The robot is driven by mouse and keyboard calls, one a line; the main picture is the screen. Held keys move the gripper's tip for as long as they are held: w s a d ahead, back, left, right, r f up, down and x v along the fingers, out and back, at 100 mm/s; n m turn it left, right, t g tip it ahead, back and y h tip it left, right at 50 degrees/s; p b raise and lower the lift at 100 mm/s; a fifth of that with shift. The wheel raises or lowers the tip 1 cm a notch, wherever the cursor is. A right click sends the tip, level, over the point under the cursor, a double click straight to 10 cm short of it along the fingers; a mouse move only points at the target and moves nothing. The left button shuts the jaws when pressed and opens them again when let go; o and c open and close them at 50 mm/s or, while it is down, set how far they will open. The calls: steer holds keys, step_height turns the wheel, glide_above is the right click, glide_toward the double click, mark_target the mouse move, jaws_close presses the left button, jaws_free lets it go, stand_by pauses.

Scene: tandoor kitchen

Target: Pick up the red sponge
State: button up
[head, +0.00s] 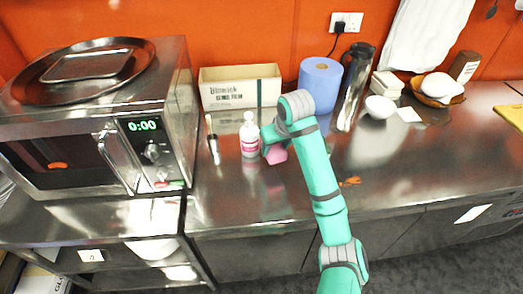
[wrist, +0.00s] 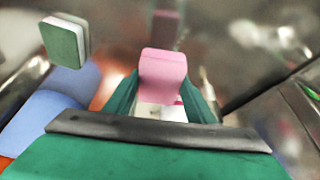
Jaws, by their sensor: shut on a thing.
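The red sponge, which looks pink, is a small block (wrist: 162,72) between my two fingers in the wrist view. In the head view part of it (head: 277,154) shows just below my gripper (head: 271,149), beside the white bottle. My gripper (wrist: 160,88) is shut on the sponge, with a dark green finger on each side. In the head view my wrist hides part of the sponge. I cannot tell clearly whether it touches the counter; a dim pink patch, perhaps its reflection, shows beyond it in the wrist view.
A white bottle (head: 249,135) and a dark slim item (head: 213,140) stand close on the left, near the microwave (head: 130,140). Behind are a film box (head: 240,88), a blue roll (head: 320,84) and a tall flask (head: 354,88). The steel counter's front (head: 410,178) is mostly clear.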

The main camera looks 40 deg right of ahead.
steer(key=s+d, duration=0.7)
steer(key=d, duration=0.4)
steer(key=shift+d, duration=0.2)
steer(key=o, duration=0.4)
steer(key=shift+c, duration=1.2)
steer(key=shift+w, duration=0.1)
